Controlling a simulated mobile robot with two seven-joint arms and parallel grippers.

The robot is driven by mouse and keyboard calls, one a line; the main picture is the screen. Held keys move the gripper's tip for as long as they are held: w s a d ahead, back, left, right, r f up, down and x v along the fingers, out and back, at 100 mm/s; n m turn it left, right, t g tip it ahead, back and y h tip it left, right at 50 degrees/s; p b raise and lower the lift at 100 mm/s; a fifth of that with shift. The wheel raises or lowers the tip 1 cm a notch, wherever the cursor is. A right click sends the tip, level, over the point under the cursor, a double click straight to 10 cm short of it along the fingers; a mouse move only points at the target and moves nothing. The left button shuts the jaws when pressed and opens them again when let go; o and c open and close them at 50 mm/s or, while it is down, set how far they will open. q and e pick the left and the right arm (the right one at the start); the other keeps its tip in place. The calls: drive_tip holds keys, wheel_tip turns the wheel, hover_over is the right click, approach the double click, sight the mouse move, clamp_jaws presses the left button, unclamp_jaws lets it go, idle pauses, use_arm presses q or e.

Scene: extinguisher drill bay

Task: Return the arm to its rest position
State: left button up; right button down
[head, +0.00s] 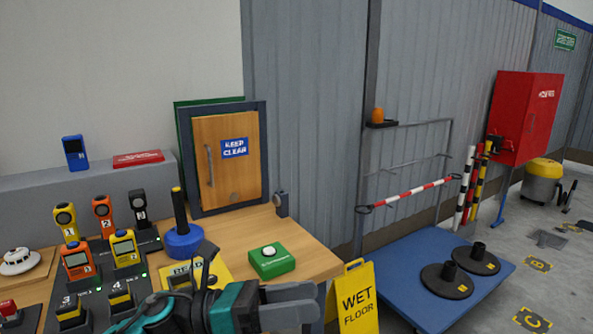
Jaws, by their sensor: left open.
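My left arm comes in from the bottom, with dark and teal links over the front of the wooden table (318,257). My left gripper (302,303) is open at the table's front right edge, its two grey fingers pointing right with nothing seen between them. It is in front of and below the green box with a white button (270,261), apart from it in the picture. My arm hides part of a yellow sign (218,270) behind it. My right gripper is not in view.
A charger rack with several orange, yellow and black handheld devices (124,247) stands left of my arm. A blue-based black post (183,241) is behind it. A yellow wet floor sign (358,300) stands right of the gripper, before a blue platform (412,262).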

use_arm(q)
drive_tip(key=w+a+f+n+t+y, duration=0.1)
drive_tip(key=a+f+n+t+y, duration=0.3)
drive_tip(key=n, duration=0.6)
drive_tip(key=w+a+f+n+t+y, duration=0.15)
drive_tip(key=f+n+t, duration=0.25)
drive_tip(key=n+t, duration=0.45)
drive_tip(key=a+f+n+t+y, duration=0.3)
drive_tip(key=n+t, duration=0.1)
drive_tip(key=n, duration=0.8)
drive_tip(key=s+a+f+n+g+y, duration=0.3)
drive_tip(key=s+f+n, duration=0.4)
drive_tip(key=f, duration=0.3)
drive_tip(key=s+a+f+n+g+y, duration=0.3)
drive_tip(key=s+a+f+n+y, duration=0.3)
drive_tip(key=f+n, duration=0.3)
drive_tip(key=shift+s+a+f, duration=0.15)
drive_tip(key=shift+s+f, duration=0.2)
drive_tip(key=shift+s, duration=0.3)
